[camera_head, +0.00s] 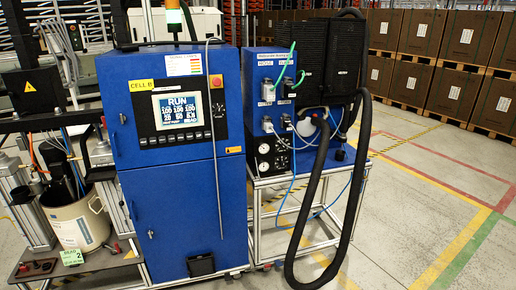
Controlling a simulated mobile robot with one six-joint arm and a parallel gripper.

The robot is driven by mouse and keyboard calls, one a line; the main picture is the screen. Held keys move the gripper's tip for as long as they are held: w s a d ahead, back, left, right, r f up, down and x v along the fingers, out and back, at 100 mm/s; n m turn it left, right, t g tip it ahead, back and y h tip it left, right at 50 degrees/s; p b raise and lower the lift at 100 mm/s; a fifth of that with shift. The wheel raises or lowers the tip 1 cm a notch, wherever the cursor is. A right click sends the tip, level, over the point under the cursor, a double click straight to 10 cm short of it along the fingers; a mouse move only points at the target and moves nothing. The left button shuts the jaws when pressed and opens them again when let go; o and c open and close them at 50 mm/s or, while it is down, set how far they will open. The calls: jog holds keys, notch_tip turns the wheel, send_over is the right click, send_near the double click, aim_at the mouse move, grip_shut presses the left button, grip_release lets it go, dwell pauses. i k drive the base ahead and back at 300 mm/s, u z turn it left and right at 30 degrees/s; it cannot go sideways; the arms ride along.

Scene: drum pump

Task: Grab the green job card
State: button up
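A small pale green card (72,256) with dark print and a "2" shows at the lower left, in front of the white drum (80,224) at the edge of the low platform. It is the only green card I can make out, and its print is too small to read fully. I cannot tell how it is held there. My gripper is not in view.
A blue cabinet (184,200) with a lit screen (178,110) and a black pocket (201,265) low on its front stands right of the drum. A blue unit (271,95) on a metal frame has a thick black hose (354,190) looping floorward. Open floor lies right.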

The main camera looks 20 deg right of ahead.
aim_at(73, 258)
jog(key=u, duration=0.15)
jog(key=i, duration=0.8)
jog(key=u, duration=1.2)
jog(key=k, duration=0.65)
jog(key=u, duration=0.05)
